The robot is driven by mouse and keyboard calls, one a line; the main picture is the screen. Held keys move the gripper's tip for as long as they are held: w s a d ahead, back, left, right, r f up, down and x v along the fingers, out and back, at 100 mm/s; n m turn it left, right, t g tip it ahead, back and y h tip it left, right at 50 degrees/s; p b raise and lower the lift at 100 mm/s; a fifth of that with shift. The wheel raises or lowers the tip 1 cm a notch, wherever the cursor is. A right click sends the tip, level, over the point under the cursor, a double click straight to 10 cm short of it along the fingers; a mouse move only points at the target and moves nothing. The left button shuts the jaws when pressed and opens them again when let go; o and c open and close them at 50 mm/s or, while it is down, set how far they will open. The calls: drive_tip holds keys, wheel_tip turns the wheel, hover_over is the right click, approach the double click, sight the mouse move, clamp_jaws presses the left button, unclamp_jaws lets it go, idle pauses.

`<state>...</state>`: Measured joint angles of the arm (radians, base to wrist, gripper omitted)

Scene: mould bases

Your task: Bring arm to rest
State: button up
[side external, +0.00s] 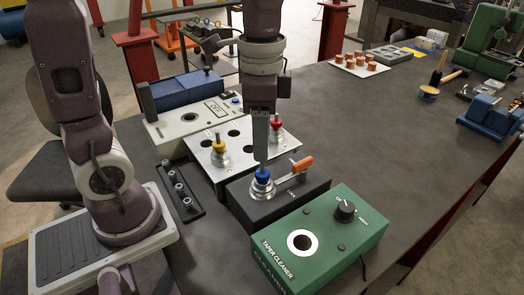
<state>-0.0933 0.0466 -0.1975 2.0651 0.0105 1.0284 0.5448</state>
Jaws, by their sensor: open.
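My gripper (261,165) points straight down, open, with its fingers just above or around the top of a blue-ringed metal holder (263,190). Whether the fingers touch it is too small to tell. That holder stands upright in a black block marked LOCK (306,196), beside an orange-handled lever (297,168). A yellow-ringed holder (219,155) and a red-ringed holder (276,131) stand upright on the pale plate with holes (207,165). My fingers show nearly edge-on, so the gap between them is hidden.
A green taper cleaner box (352,224) stands in front on the right. A grey device with a blue block (184,92) is behind the plate. A black strip with knobs (181,190) lies left. Blue vise (490,112) and hammer (440,75) are far right. The right middle bench is clear.

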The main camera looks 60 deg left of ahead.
drive_tip(key=shift+r, duration=0.1)
drive_tip(key=shift+s+a+r, duration=0.1)
drive_tip(key=shift+s+r, duration=0.15)
drive_tip(key=s+a+r+n+t, duration=0.1)
drive_tip(key=s+n+t, duration=0.1)
drive_tip(key=s, duration=0.3)
drive_tip(key=s+a+r+n+t, duration=0.1)
drive_tip(key=s+r+n+t, duration=0.1)
drive_tip(key=s+n, duration=0.3)
drive_tip(key=shift+s+a+r+t, duration=0.25)
drive_tip(key=shift+s+t, duration=0.15)
drive_tip(key=shift+t, duration=0.4)
idle(1.1)
